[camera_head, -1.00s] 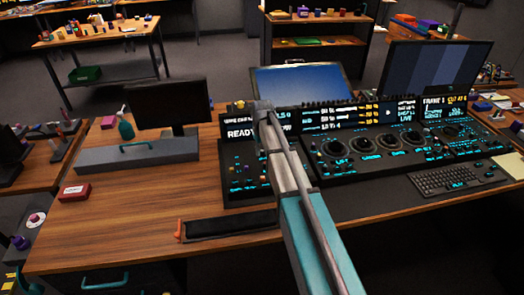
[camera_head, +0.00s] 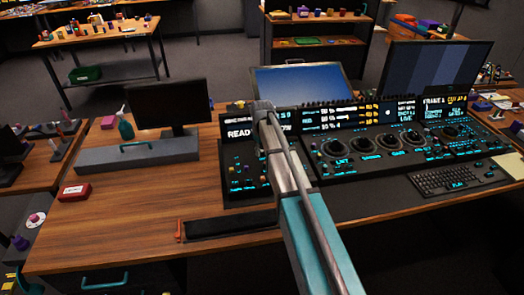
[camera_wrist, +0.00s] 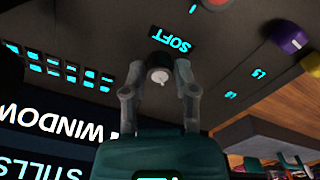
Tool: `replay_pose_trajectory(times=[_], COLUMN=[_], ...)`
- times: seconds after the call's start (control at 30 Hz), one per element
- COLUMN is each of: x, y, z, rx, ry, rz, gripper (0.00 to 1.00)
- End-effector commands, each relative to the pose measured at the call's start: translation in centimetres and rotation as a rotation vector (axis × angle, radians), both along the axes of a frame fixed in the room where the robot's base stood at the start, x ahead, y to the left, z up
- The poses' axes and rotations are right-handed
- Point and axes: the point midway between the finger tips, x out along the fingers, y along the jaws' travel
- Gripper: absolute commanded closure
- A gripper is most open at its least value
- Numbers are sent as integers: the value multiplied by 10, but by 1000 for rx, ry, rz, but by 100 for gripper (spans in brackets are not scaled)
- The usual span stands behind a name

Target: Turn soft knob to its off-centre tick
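The soft knob (camera_wrist: 160,76) shows in the wrist view as a small pale round cap with a thin pointer mark, beside the upside-down "SOFT" label (camera_wrist: 172,39) on the dark panel. My gripper (camera_wrist: 160,79) has its two fingers apart, one on each side of the knob, with visible gaps between fingers and cap. I cannot tell how far down the fingers reach. The knob's tick marks cannot be made out. In the head view my own arm hides the gripper and the knob at the left part of the console (camera_head: 250,190).
The head view shows several trackballs (camera_head: 335,147), a keyboard (camera_head: 458,179) and a black tray (camera_head: 232,226).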

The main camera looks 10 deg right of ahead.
Motion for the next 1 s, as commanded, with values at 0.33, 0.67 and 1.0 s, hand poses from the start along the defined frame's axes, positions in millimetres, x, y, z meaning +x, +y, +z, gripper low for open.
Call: replay_pose_trajectory(times=[0.33,0.67,1.0], x=[-1,-1,-1], y=[-1,-1,-1], z=[0,0,0], rx=[-1,-1,-1], ry=[2,3,3], rz=[-1,-25,-172], gripper=[34,34,34])
